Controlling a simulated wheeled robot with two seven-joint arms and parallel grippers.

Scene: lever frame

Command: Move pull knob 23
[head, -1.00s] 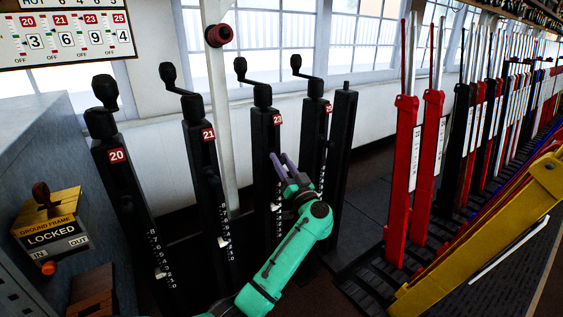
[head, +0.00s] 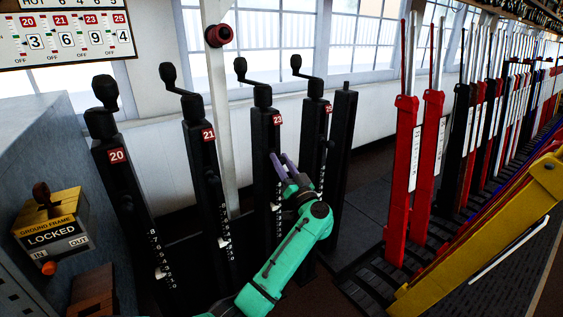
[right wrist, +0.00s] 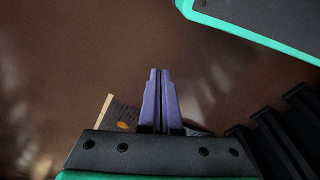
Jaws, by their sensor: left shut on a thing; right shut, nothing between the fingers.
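Black post 23 (head: 264,190), with a small red number plate (head: 277,119) and a crank handle on top, stands near the middle of the head view. My left gripper (head: 279,160), with purple fingers, is at the right side of this post, below the plate. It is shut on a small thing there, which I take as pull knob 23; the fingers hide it. A white pointer and scale marks show lower on the post. My right gripper (right wrist: 159,75) shows in the right wrist view, shut and empty above a brown floor.
Similar posts 20 (head: 120,180) and 21 (head: 207,170) stand to the left; another post (head: 313,140) is close on the right. A yellow-and-black ground frame box (head: 55,230) is at far left. Red levers (head: 403,170) and more levers fill the right side.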

